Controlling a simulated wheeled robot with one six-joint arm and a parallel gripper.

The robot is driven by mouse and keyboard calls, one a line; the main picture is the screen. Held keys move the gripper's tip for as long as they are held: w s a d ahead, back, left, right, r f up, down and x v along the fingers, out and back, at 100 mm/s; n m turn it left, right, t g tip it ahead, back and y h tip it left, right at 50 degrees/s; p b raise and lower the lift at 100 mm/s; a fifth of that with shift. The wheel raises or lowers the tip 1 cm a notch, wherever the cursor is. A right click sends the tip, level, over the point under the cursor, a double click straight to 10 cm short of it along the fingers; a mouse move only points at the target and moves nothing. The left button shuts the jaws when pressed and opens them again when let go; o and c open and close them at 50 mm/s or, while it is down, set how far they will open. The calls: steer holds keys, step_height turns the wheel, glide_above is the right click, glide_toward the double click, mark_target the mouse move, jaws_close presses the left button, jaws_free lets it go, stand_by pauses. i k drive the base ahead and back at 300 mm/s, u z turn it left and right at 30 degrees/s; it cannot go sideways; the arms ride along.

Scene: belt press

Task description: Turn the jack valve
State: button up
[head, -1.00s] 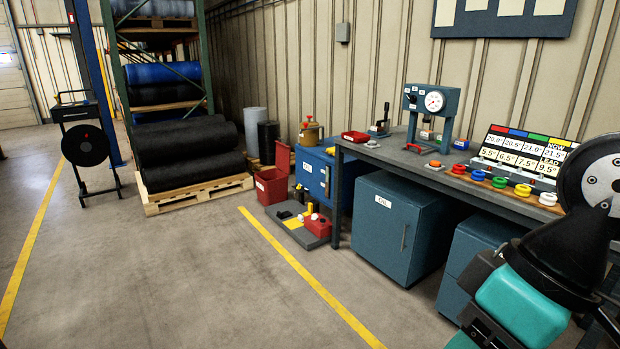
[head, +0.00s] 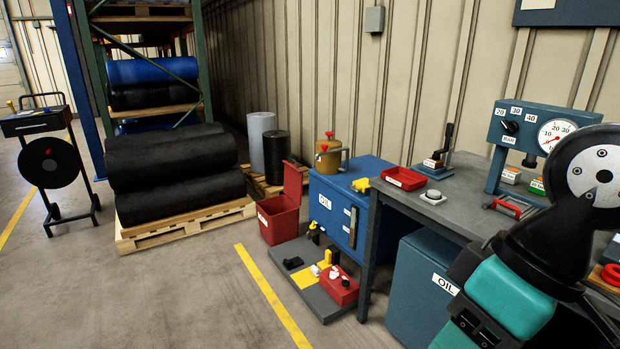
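On the floor in the head view, a grey base plate (head: 322,297) carries a red block (head: 339,286) with a white knob-like piece (head: 338,275) on top. A yellow upright part (head: 328,258), a black part (head: 293,262) and a yellow patch (head: 303,278) are also on the plate. This looks like the jack; which small piece is its valve I cannot tell. My arm, black and teal, fills the lower right, in front of the bench. My gripper does not show.
A blue oil cabinet (head: 334,213) stands right behind the plate, and a red bin (head: 280,218) stands behind its left side. The workbench (head: 465,200) with a gauge stand (head: 508,131) is to the right. Open floor (head: 190,290) lies left, past a yellow line (head: 272,298).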

mark_target(333, 274)
steer(key=u, duration=0.05)
steer(key=i, duration=1.3)
steer(key=u, duration=0.25)
steer(key=i, duration=1.35)
steer(key=u, duration=0.05)
